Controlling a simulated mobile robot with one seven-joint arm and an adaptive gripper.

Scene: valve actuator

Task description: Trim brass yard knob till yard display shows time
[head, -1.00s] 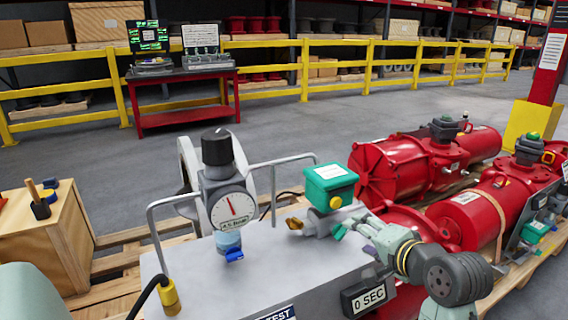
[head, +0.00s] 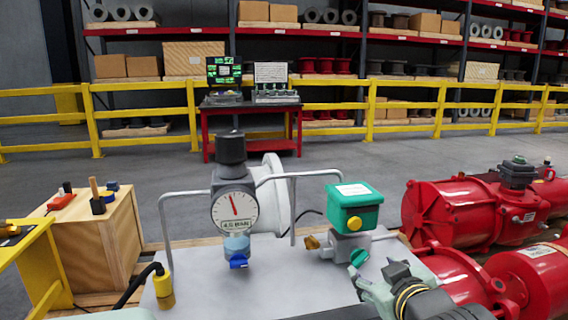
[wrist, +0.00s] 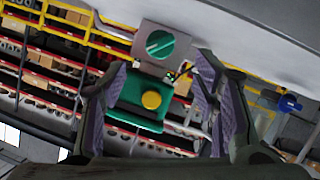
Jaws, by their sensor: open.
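In the head view, a small grey valve block (head: 350,244) stands on the grey bench under a green box (head: 355,205) with a yellow button. A brass knob (head: 311,242) sticks out of the block's left side. A green slotted knob (head: 359,257) is on its front. My gripper (head: 374,284) is just in front of the block, to the right of the brass knob. In the wrist view, my gripper (wrist: 160,72) is open, its fingers either side of the green box (wrist: 138,98), with the slotted knob (wrist: 160,44) ahead. Nothing is held. No time display is visible now.
A dial gauge (head: 234,210) with a black cap and blue valve handle stands left of the block. Metal tube handles (head: 164,235) rise from the bench. Red actuators (head: 455,215) lie at right. A wooden crate (head: 95,240) stands at left.

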